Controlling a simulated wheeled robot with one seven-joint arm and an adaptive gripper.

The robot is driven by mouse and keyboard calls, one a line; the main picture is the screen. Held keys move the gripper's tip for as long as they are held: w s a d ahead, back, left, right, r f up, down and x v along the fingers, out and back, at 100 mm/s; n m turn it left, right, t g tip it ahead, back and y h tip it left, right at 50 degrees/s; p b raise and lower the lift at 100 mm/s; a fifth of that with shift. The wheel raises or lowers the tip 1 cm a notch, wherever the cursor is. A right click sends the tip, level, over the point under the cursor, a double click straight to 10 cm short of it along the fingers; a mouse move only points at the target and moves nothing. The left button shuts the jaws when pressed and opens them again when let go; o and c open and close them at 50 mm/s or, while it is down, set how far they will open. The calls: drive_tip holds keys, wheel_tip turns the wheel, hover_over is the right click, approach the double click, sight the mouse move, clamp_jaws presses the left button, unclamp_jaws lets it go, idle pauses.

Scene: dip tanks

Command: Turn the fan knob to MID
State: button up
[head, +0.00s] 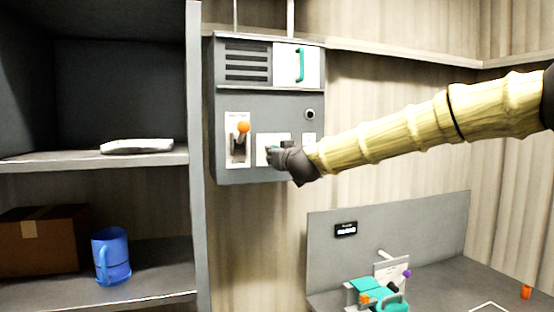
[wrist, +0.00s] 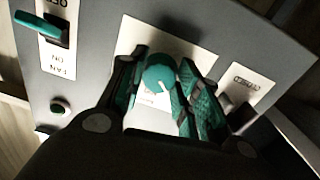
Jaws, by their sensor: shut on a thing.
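The fan knob (wrist: 159,73) is a round teal knob with a short white pointer mark, on a white plate (wrist: 205,60) on the grey control box. In the wrist view the pointer aims downward and slightly right. My gripper (wrist: 164,66) has one finger on each side of the knob and is shut on it. In the head view my gripper (head: 273,152) reaches the white plate (head: 262,142) from the right and hides the knob almost fully. The plate's position labels are mostly covered or too small to read.
The grey box (head: 225,100) hangs on the wall. It bears an orange-tipped lever (head: 243,127) and a round dark button (head: 310,114). A teal switch lever (wrist: 40,25) is beside the knob in the wrist view. Shelves with a blue mug (head: 112,257) stand left.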

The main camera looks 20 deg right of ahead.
drive_tip(key=shift+m+b, duration=2.95)
drive_tip(key=shift+m, duration=1.85)
drive_tip(key=o, duration=1)
drive_tip(key=s, duration=1.2)
drive_tip(key=shift+d+r, duration=0.15)
drive_tip(key=shift+r, duration=0.05)
